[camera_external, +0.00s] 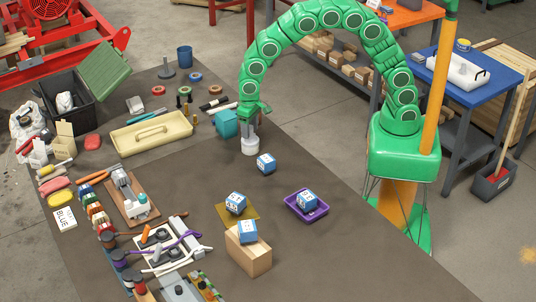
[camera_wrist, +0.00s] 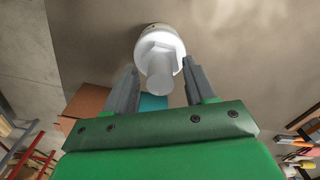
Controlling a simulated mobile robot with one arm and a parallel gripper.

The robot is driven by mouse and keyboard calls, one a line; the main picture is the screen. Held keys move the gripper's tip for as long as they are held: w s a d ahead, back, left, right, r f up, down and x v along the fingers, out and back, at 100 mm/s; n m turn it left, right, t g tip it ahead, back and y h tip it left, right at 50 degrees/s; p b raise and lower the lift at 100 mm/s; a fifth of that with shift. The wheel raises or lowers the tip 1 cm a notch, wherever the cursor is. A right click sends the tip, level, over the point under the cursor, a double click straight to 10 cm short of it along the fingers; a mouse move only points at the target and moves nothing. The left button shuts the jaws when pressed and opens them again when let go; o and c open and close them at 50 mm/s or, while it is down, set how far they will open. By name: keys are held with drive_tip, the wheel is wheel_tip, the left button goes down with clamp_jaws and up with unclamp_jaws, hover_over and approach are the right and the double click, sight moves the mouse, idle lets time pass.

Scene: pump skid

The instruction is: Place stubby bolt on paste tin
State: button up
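A teal block (camera_external: 226,123) stands close left of my gripper. A cream tray (camera_external: 151,134) lies farther left. Tools, spools and small parts crowd the table's left side. The table is clear right of the purple tray (camera_external: 291,204) and at the front right.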

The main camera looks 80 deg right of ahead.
drive_tip(key=shift+r, duration=0.1)
wheel_tip(320, 180, up, 12)
idle(0.7)
drive_tip(key=shift+r, duration=0.1)
drive_tip(key=s+d+r+n, duration=0.1)
drive_tip(key=s+d+r, duration=0.2)
drive_tip(key=s+d, duration=0.45)
drive_tip(key=s+d+r, duration=0.4)
drive_tip(key=s+d, duration=0.2)
drive_tip(key=s, duration=0.3)
drive_tip(key=s+d+n+g, duration=0.1)
drive_tip(key=s+d, duration=0.2)
drive_tip(key=s, duration=0.8)
drive_tip(key=s+d+f+n, duration=0.1)
drive_tip(key=s+d, duration=0.2)
drive_tip(key=s, duration=0.9)
drive_tip(key=shift+s+d+f+n+g, duration=0.2)
drive_tip(key=shift+d+f+n+g, duration=0.1)
drive_tip(key=shift+d+g, duration=0.1)
